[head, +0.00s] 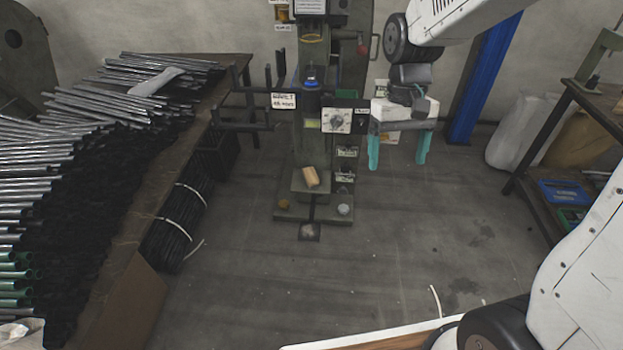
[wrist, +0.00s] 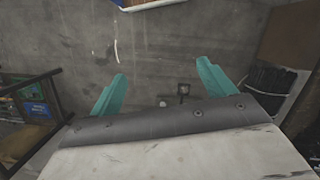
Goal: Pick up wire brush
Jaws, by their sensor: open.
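A small tan, wood-coloured block (head: 311,177), which looks like the wire brush, lies slightly tilted on the low ledge at the foot of the rivet press (head: 312,130). Its bristles cannot be made out. My gripper (head: 398,155) hangs to the right of the press in the head view, with its teal fingers pointing down. The fingers are wide apart with nothing between them. The gripper is apart from the block, higher up and to its right. In the wrist view my gripper (wrist: 160,72) shows bare floor between its fingers, and the block is not seen.
A table (head: 175,165) piled with metal tubes stands on the left. A dark shelf (head: 560,125) with blue and green bins is on the right. A blue post (head: 480,85) and a pale sack (head: 520,132) stand at the back right. The floor before the press is mostly clear.

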